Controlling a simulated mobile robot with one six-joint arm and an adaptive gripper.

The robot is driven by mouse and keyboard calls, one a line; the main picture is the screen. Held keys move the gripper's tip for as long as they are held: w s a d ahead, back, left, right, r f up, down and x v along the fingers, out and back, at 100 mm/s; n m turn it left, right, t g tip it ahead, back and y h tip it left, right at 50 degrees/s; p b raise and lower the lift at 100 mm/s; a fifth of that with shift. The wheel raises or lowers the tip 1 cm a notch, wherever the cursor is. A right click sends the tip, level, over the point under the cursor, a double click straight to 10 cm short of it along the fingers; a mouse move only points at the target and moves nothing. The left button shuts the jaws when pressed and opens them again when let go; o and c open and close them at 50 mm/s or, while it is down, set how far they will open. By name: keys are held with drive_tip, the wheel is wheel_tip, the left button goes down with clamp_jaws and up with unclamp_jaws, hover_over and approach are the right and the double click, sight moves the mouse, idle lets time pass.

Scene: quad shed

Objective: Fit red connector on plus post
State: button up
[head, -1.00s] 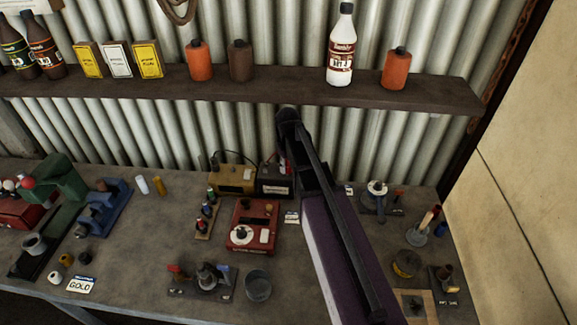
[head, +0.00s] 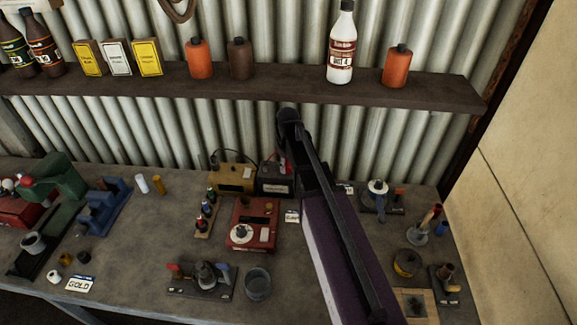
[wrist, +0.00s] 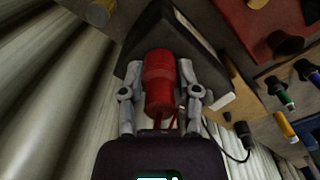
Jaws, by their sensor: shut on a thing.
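My gripper (wrist: 160,88) is shut on the red connector (wrist: 159,70) in the wrist view, with one finger on each side of it. The connector's far end lies against or just over the dark battery (wrist: 188,28); I cannot tell if they touch. My gripper is mostly hidden behind my arm there. The plus post cannot be made out.
A yellow box (head: 233,180) with a black cable stands left of the battery. A red device (head: 251,235) sits in front. A rack of small coloured tools (head: 205,213) is to its left. The shelf (head: 270,88) with bottles runs above, along the corrugated wall.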

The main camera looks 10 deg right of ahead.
drive_tip(key=shift+f, duration=0.25)
idle(0.5)
drive_tip(key=o, duration=1.1)
drive_tip(key=shift+o, duration=0.2)
drive_tip(key=shift+o, duration=1.2)
drive_tip(key=shift+r, duration=0.1)
drive_tip(key=shift+r+p, duration=3.35)
drive_tip(key=shift+r, duration=0.1)
